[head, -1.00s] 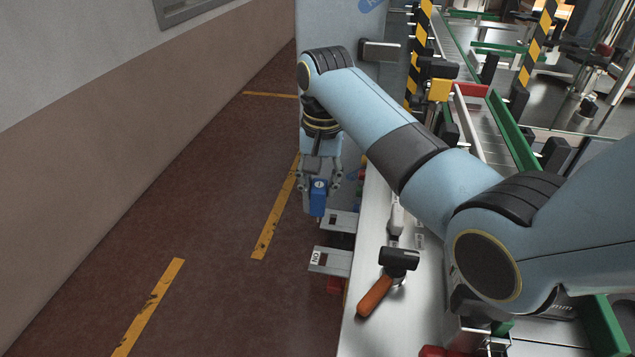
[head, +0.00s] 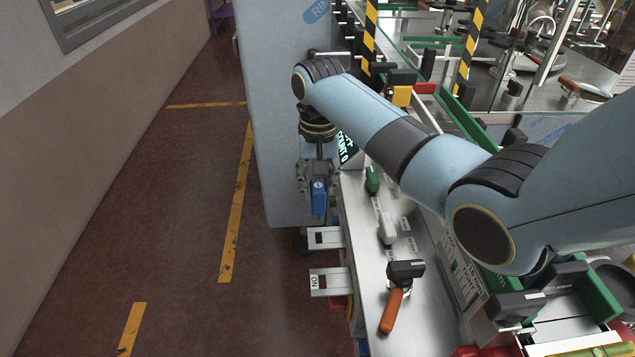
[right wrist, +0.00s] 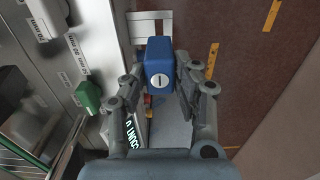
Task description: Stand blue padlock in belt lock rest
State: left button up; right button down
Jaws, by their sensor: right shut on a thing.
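The blue padlock (head: 319,196) hangs upright in my right gripper (head: 318,186), which is shut on it. It is off the bench's left side, above the floor. The right wrist view shows the padlock (right wrist: 159,58) between both fingers. Two pale slotted brackets stick out from the bench's left side: a far one (head: 326,238) and a near one (head: 322,291) with a small label. The padlock appears above the far bracket in the head view; contact does not show. Which bracket is the belt lock rest, I cannot tell. My left gripper is not in view.
A grey-blue cabinet (head: 285,110) stands behind the gripper. The floor (head: 175,210) at the left is clear.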

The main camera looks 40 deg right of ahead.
aim_at(319, 218)
jog(key=shift+f, duration=0.4)
jog(key=shift+f+b, duration=0.3)
jog(key=shift+b, duration=0.1)
jog(key=shift+f+b, duration=0.65)
jog(key=shift+f, duration=0.7)
jog(key=shift+f+b, duration=1.4)
jog(key=shift+f, duration=1.2)
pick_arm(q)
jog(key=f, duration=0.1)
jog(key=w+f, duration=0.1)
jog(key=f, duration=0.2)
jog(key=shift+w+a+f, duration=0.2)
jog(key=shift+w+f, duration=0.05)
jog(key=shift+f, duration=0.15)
pick_arm(e)
jog(key=shift+s+f, duration=0.1)
jog(key=shift+f, duration=0.25)
